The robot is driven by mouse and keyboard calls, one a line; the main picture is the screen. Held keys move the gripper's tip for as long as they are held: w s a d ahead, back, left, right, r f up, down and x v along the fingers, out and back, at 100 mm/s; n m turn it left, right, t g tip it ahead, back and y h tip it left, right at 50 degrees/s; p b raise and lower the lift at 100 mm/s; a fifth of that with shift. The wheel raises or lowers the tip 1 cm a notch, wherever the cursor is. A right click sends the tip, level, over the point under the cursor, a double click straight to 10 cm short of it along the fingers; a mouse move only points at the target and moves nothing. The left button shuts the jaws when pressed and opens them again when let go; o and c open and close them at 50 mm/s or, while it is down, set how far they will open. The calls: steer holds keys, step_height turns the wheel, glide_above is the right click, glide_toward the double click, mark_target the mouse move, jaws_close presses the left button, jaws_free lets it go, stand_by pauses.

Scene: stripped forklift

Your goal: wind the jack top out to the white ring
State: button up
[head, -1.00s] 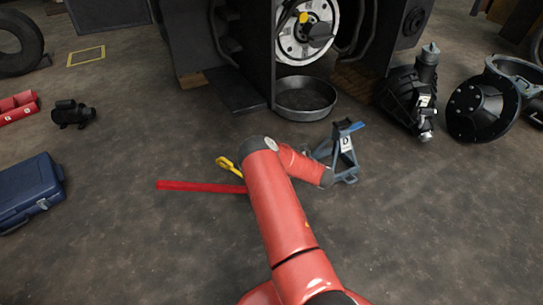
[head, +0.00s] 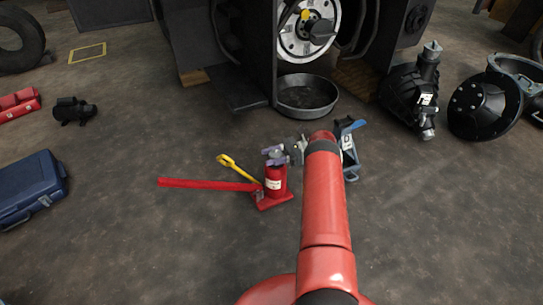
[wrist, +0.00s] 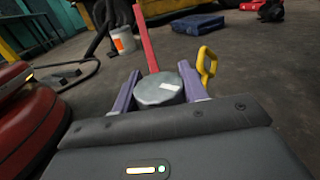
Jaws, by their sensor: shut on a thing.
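The red bottle jack (head: 276,183) stands upright on the floor, with a white label on its body and a long red handle (head: 205,184) pointing left. Its round grey metal top (wrist: 158,89) sits between the purple fingers of my gripper (wrist: 159,90) in the wrist view. My gripper (head: 275,155) is shut on this jack top from the right side in the head view. I cannot make out a white ring; the screw below the top is hidden by the fingers or too small to see.
A round drain pan (head: 306,96) lies under the forklift behind. The floor in front is clear.

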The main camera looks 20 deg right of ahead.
mark_target(272, 155)
steer(key=shift+s+f+n+g, duration=0.1)
steer(key=shift+f+n+g, duration=0.25)
steer(key=shift+g, duration=0.45)
steer(key=o, duration=1)
steer(key=shift+r, duration=0.15)
step_height(272, 155, up, 20)
steer(key=p, duration=0.3)
